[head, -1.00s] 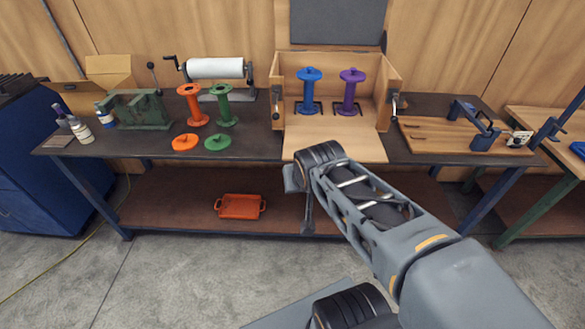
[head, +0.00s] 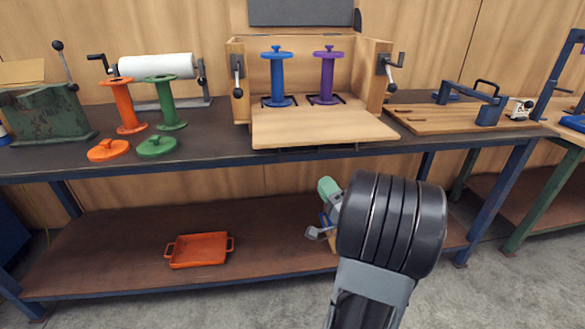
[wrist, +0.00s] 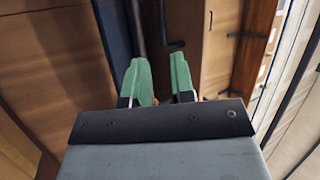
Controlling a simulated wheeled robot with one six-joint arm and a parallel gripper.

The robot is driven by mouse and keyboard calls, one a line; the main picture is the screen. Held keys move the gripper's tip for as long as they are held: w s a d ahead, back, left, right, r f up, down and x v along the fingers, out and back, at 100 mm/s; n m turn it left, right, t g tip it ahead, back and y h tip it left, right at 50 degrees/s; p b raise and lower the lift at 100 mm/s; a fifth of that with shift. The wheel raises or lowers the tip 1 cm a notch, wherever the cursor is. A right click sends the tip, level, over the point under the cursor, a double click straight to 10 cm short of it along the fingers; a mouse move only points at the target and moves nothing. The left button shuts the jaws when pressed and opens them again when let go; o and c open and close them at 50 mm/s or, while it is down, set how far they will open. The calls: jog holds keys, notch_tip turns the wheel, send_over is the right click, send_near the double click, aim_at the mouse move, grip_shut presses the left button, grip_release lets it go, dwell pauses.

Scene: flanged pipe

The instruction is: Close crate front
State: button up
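The wooden crate (head: 235,80) stands on the workbench in the head view. Its front panel (head: 322,127) is folded down and lies flat toward the bench's front edge. A blue spool (head: 278,78) and a purple spool (head: 327,78) stand upright inside. Dark lever latches with knobs sit on the crate's left (head: 238,75) and right (head: 391,72) sides. My gripper is below the bench top, in front of and below the panel, partly hidden by my arm. Its green fingers (wrist: 161,75) are apart with nothing between them in the wrist view.
An orange spool (head: 124,105) and a green spool (head: 165,102) stand left of the crate, with orange (head: 109,150) and green (head: 157,146) discs before them. A wooden board with a blue clamp (head: 472,102) lies right. An orange tray (head: 199,250) sits on the lower shelf.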

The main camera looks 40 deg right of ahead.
aim_at(299, 151)
jog(key=shift+t+y, duration=0.4)
jog(key=x, duration=0.4)
jog(key=b+x, duration=0.1)
jog(key=x, duration=0.8)
jog(key=shift+w+a+f, duration=0.1)
jog(key=shift+f, duration=0.25)
grip_shut()
